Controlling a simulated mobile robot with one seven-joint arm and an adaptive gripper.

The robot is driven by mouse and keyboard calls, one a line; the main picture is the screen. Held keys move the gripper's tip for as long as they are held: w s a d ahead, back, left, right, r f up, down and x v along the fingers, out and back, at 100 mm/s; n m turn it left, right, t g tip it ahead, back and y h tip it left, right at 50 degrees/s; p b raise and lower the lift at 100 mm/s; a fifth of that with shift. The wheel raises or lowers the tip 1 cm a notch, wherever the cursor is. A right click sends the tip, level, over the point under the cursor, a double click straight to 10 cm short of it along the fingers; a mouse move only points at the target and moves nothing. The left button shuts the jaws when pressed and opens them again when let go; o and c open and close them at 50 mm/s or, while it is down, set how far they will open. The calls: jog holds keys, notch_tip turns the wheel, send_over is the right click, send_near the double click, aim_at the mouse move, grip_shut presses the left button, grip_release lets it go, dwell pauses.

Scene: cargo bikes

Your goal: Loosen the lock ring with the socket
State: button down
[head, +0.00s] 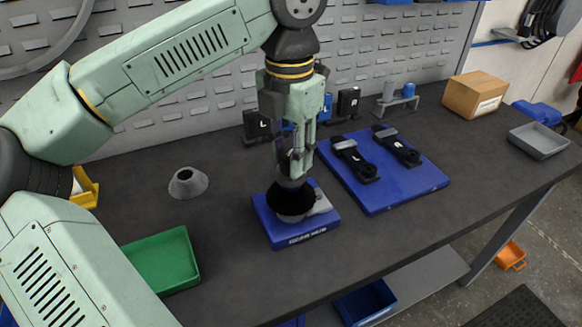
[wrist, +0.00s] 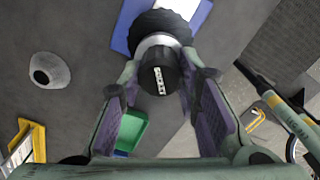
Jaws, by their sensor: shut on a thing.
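My gripper (head: 293,168) points down over the blue block (head: 300,233) and is shut on the socket. In the wrist view the socket (wrist: 160,78), with a dark round end and a silver collar, sits between the two fingers. Below it a wide black round part (head: 291,197) sits over the block, and a grey piece shows beside it. The socket is upright and appears to meet the black part; I cannot tell whether it is engaged. The lock ring is not clearly visible, hidden under the socket and gripper.
A blue mat (head: 400,190) with two black crank-like parts lies to the right. A small rack (head: 398,102) stands behind it, near a cardboard box (head: 475,94). A grey cone (head: 188,183) and a green tray (head: 165,262) are at left. The front bench is clear.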

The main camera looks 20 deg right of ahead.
jog(key=shift+f+b, duration=0.3)
jog(key=shift+f, duration=0.1)
jog(key=c, duration=1.8)
grip_release()
grip_shut()
jog(key=shift+f, duration=0.1)
jog(key=n+b, duration=0.1)
jog(key=n, duration=0.1)
jog(key=shift+f+n, duration=0.1)
jog(key=shift+n, duration=0.3)
jog(key=n+b, duration=0.1)
jog(key=n, duration=0.2)
jog(key=shift+s+n, duration=0.15)
jog(key=shift+n, duration=0.15)
